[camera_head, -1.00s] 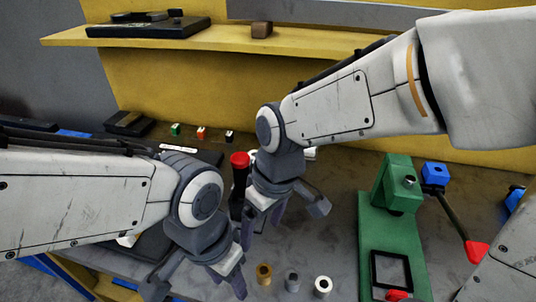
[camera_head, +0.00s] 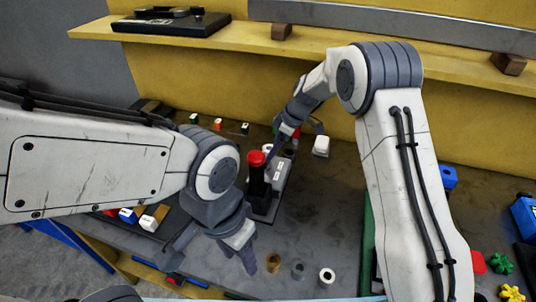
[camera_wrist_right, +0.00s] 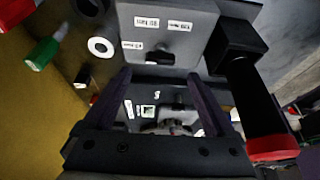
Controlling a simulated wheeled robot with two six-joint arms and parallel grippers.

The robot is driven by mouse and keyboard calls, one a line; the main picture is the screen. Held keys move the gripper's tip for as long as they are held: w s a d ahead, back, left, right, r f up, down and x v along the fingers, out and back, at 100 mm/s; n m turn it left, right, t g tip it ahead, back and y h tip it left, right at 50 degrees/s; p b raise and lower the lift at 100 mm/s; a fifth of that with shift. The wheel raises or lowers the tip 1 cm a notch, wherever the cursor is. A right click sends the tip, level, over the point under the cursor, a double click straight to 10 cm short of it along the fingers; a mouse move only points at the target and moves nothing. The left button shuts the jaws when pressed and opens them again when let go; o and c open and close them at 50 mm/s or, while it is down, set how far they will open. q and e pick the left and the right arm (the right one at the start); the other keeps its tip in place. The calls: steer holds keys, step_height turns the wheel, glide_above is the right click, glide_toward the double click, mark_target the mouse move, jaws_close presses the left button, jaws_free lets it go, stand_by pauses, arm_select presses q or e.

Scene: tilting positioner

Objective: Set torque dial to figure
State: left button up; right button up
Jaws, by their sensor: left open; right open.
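The grey tester (camera_head: 279,180) stands on the bench with a black red-topped post (camera_head: 257,175) at its left. In the right wrist view, its grey face (camera_wrist_right: 195,45) carries small white labels with figures too blurred to read surely. A dark knob-like shape (camera_wrist_right: 172,125) with white marks shows between the fingers; I cannot tell whether it is the torque dial. My right gripper (camera_head: 302,130) is open behind the post, and its fingers (camera_wrist_right: 158,74) frame the face's lower edge with nothing visibly clamped. My left gripper (camera_head: 215,258) is open and empty, near the bench's front.
Three small cups, brown (camera_head: 273,262), grey (camera_head: 297,268) and white (camera_head: 326,277), stand in front. A white block (camera_head: 321,146) lies at the back right. Coloured small blocks line the back left. My right arm hides most of a green fixture (camera_head: 368,240). A yellow shelf (camera_head: 250,27) runs above.

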steer(key=shift+p+x, duration=0.65)
steer(key=shift+x, duration=2.1)
steer(key=c, duration=1.4)
